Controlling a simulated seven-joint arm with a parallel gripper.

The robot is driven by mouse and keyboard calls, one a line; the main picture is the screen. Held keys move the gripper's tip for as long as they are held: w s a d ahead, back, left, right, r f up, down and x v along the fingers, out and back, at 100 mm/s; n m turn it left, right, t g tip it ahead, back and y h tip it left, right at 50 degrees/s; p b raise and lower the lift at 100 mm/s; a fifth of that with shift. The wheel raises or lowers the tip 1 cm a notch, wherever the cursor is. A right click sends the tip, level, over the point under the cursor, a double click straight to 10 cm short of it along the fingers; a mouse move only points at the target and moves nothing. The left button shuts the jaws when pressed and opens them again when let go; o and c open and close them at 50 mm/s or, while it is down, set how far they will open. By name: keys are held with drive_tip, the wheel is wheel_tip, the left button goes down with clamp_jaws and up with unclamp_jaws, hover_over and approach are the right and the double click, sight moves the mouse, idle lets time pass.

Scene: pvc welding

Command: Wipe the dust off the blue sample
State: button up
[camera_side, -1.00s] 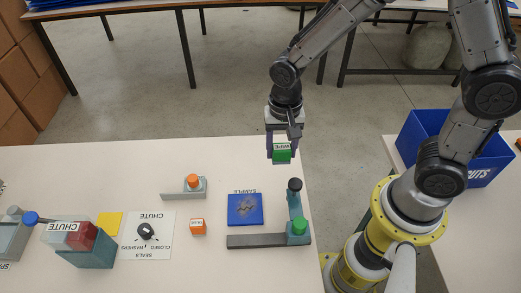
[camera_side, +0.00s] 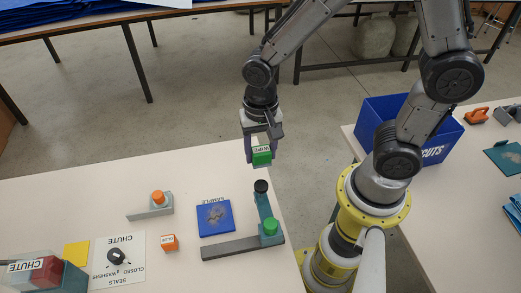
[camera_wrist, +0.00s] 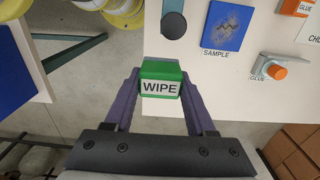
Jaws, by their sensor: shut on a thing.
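The blue sample (camera_side: 215,218) is a flat square plate on the table with a greyish dust patch on its middle. It also shows at the top of the wrist view (camera_wrist: 228,25), beside its printed SAMPLE label. My gripper (camera_side: 259,156) is shut on the green wipe block (camera_side: 262,156), which has a white WIPE label. In the wrist view the wipe (camera_wrist: 161,84) sits between the two purple fingers. The gripper holds it in the air near the table's far right edge, behind and to the right of the sample, clear of it.
An orange glue cube (camera_side: 169,242) and an orange-knobbed holder (camera_side: 152,206) lie left. A blue bin (camera_side: 405,125) stands right.

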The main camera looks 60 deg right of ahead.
drive_tip(key=shift+w+r+n, duration=0.1)
drive_tip(key=shift+n, duration=0.2)
drive_tip(key=w+a+n, duration=0.2)
drive_tip(key=w, duration=0.1)
drive_tip(key=n, duration=0.6)
hover_over(199, 216)
drive_tip(key=s+a, duration=0.1)
wheel_tip(199, 216, down, 4)
drive_tip(key=shift+s+f, duration=0.15)
drive_tip(key=shift+f, duration=3.25)
drive_tip(key=shift+s+d+f, duration=0.35)
drive_tip(key=shift+d+f, duration=0.05)
drive_tip(key=shift+f, duration=0.25)
drive_tip(key=shift+s+d, duration=2.35)
drive_tip(key=shift+w+a, duration=2.8)
drive_tip(key=shift+w+d, duration=0.15)
drive_tip(key=shift+d, duration=0.8)
drive_tip(key=shift+s+d, duration=2.4)
drive_tip(key=shift+s, duration=0.05)
drive_tip(key=shift+w+a, duration=2.75)
drive_tip(key=shift+w, duration=0.05)
wheel_tip(199, 216, up, 8)
drive_tip(key=shift+r, duration=0.15)
